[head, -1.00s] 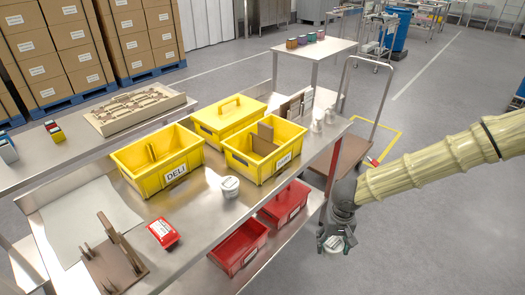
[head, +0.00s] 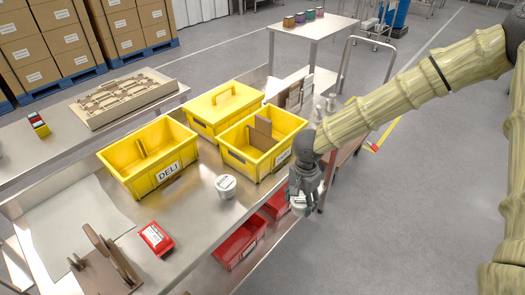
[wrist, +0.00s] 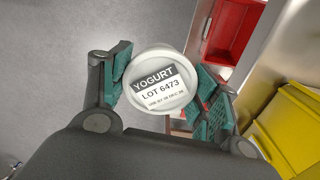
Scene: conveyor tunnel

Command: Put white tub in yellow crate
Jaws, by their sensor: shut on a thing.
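My gripper (head: 302,198) is shut on a white tub (wrist: 160,80), whose lid reads YOGURT LOT 6473. The tub also shows below the fingers in the head view (head: 299,207), partly hidden by them. My gripper is just right of the steel table's edge, in front of and right of an open yellow crate (head: 236,162) with a brown divider and a white label. Another open yellow crate (head: 133,178), labelled DELI, stands to the left with a yellow divider. A second white tub (head: 225,187) stands on the table in front of the crates.
Red bins (head: 240,247) sit on the shelf below. A red pack (head: 157,238) and a brown rack (head: 105,262) lie at the table's front. A cart handle (head: 344,75) rises behind my arm.

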